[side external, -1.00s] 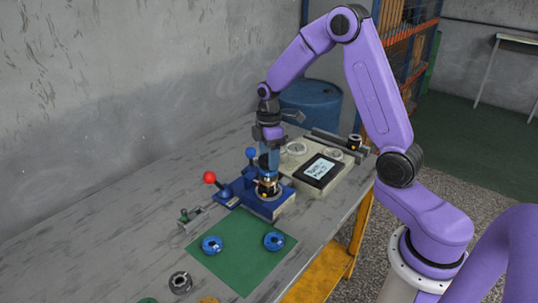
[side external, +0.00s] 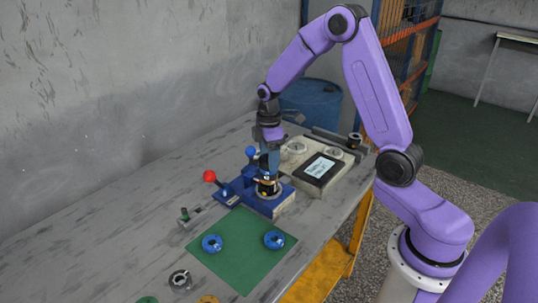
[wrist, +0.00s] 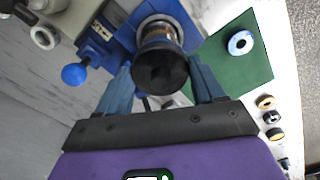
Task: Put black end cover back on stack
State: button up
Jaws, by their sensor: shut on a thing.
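The black end cover (wrist: 160,70) is a round dark cap between the two blue fingers of my gripper (wrist: 162,86) in the wrist view. My gripper (side external: 269,170) is shut on it and points straight down. The stack (side external: 267,187), with a brass-coloured layer showing, stands in the blue fixture (side external: 283,208) directly below. In the wrist view part of the stack (wrist: 158,32) shows just beyond the cover. The cover hides the stack's top, so I cannot tell whether they touch.
A red-knobbed lever (side external: 209,177) and a blue-knobbed lever (side external: 251,152) rise close beside the fixture. A grey ring (side external: 180,281) lies nearer. A panel with a screen (side external: 320,168) stands behind right.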

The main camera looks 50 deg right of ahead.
jog(key=shift+f, duration=0.4)
dwell(2.1)
jog(key=o, duration=1.4)
jog(key=shift+c, duration=0.2)
jog(key=shift+o, duration=0.2)
jog(key=shift+r, duration=2.4)
